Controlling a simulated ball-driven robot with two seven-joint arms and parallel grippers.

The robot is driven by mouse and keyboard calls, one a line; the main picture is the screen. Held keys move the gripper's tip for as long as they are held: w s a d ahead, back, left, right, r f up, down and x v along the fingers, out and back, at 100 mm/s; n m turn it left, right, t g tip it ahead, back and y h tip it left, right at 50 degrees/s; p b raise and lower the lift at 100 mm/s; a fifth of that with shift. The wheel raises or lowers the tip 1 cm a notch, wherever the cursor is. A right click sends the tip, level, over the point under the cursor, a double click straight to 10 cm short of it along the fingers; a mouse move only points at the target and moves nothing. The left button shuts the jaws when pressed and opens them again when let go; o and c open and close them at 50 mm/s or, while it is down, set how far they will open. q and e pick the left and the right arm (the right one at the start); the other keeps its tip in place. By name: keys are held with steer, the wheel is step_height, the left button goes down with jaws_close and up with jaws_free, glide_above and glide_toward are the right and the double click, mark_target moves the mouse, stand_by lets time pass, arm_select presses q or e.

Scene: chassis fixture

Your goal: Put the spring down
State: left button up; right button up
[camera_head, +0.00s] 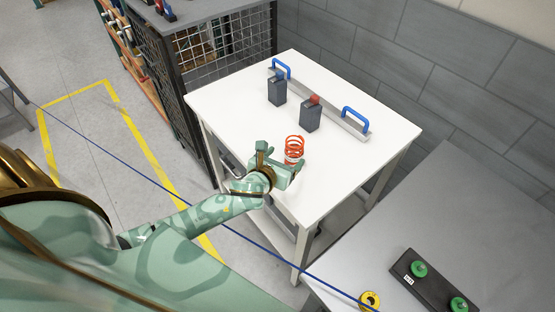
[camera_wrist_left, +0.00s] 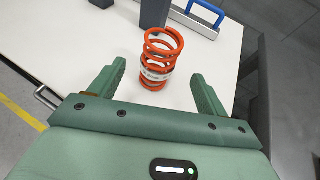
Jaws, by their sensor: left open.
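The orange coil spring (camera_head: 294,147) stands upright on the white table (camera_head: 235,99). A pale label shows on its side in the left wrist view, where the spring (camera_wrist_left: 160,57) sits just beyond and between the fingertips. My left gripper (camera_head: 287,166) reaches over the table at the near side of the spring. In the left wrist view my left gripper (camera_wrist_left: 158,80) is open, with a finger on each side and clear gaps to the spring. My right gripper is not in view.
A grey bar with two blue handles (camera_head: 355,120) lies along the table's back edge. Two dark grey blocks stand before it, one (camera_head: 310,115) with a red top. A mesh cage (camera_head: 225,45) stands at left. A grey surface at lower right holds a black box (camera_head: 432,283) with green knobs.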

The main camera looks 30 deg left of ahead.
arm_select(q)
steer(key=shift+v, duration=2.1)
